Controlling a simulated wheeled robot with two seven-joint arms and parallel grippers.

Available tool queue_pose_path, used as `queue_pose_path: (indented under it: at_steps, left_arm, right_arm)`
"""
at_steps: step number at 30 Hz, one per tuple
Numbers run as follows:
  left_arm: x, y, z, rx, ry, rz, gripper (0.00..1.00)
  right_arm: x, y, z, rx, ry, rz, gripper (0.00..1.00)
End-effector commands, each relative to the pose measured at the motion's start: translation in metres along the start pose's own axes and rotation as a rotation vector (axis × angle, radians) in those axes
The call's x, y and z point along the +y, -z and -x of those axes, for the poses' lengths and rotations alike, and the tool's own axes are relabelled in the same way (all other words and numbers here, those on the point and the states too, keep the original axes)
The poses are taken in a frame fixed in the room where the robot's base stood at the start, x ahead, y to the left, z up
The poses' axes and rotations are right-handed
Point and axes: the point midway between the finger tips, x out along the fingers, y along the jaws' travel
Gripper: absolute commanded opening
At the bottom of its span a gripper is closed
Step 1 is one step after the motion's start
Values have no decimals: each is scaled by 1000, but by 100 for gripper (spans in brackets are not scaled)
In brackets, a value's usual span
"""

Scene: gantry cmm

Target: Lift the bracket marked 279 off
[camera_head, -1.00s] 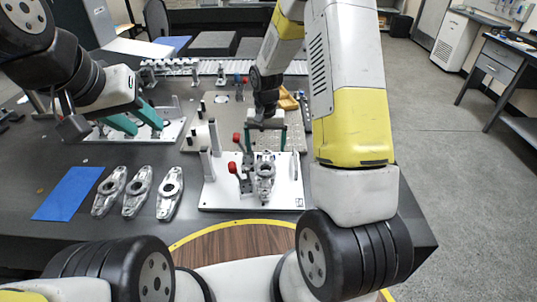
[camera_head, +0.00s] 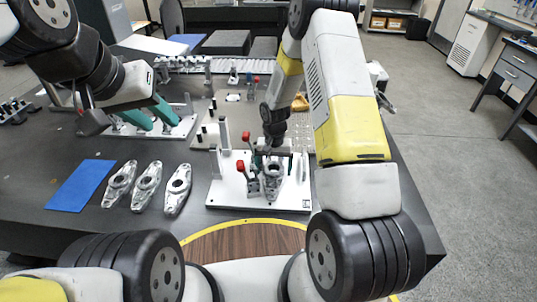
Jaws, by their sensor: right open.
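A grey metal bracket (camera_head: 273,187) stands on the white fixture plate (camera_head: 228,192) at the centre right. Its marking is too small to read, so I cannot tell if it is 279. Two red-tipped clamps (camera_head: 241,167) stand at its left. My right gripper (camera_head: 274,166) is open above the bracket's upper end, a finger to either side. I cannot tell if the fingers touch it. My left gripper (camera_head: 163,121) is open and empty over another white plate (camera_head: 183,130) at the back left.
Three similar brackets (camera_head: 147,186) lie on the dark table left of the fixture, beside a blue mat (camera_head: 80,186). A perforated plate (camera_head: 203,136) with posts lies behind. The dark table is bare in front of the blue mat.

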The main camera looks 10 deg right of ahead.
Motion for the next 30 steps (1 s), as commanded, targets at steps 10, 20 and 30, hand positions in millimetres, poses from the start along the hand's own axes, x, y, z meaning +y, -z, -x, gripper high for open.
queue_pose_path:
  at_steps: [10, 20, 30]
  left_arm:
    - [0, 0, 0, 0, 0, 0, 36]
    - [0, 0, 0, 0, 0, 0, 36]
    - [0, 0, 0, 0, 0, 0, 36]
  right_arm:
    - [0, 0, 0, 0, 0, -1, 49]
    - [0, 0, 1, 1, 1, -1, 0]
    - [0, 1, 8, 3, 1, -1, 0]
